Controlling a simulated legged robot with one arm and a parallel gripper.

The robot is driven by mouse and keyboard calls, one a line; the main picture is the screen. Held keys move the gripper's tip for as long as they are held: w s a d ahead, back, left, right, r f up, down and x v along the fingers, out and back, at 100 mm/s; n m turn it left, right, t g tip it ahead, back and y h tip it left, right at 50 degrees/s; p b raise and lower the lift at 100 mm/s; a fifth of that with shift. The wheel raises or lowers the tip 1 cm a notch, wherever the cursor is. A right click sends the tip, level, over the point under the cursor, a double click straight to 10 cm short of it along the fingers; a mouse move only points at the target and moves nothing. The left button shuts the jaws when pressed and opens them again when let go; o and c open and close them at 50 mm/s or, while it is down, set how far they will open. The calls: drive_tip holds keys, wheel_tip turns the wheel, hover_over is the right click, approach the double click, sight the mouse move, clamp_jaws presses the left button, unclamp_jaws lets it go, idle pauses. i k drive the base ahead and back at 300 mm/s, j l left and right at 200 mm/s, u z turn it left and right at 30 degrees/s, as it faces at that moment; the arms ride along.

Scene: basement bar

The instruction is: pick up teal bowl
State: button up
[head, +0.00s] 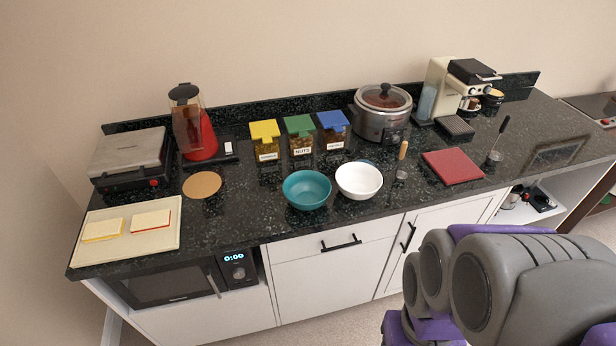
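The teal bowl (306,189) sits upright and empty on the dark speckled counter (240,215), near its front edge. A white bowl (359,181) stands close at its right; I cannot tell whether the two rims touch. My arm shows at the lower right, in front of the counter and to the right of the teal bowl. My gripper's fingers do not show in the head view.
Behind the bowls stand yellow (265,141), green (300,136) and blue (334,130) lidded containers and a slow cooker (382,113). A cork disc (202,185) and a tray (128,228) lie left. A red board (453,166) lies right. Counter directly left of the teal bowl is clear.

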sight(304, 190)
drive_tip(key=j+z, duration=0.3)
drive_tip(key=j, duration=0.6)
drive_tip(key=j+z, duration=0.3)
drive_tip(key=j, duration=0.65)
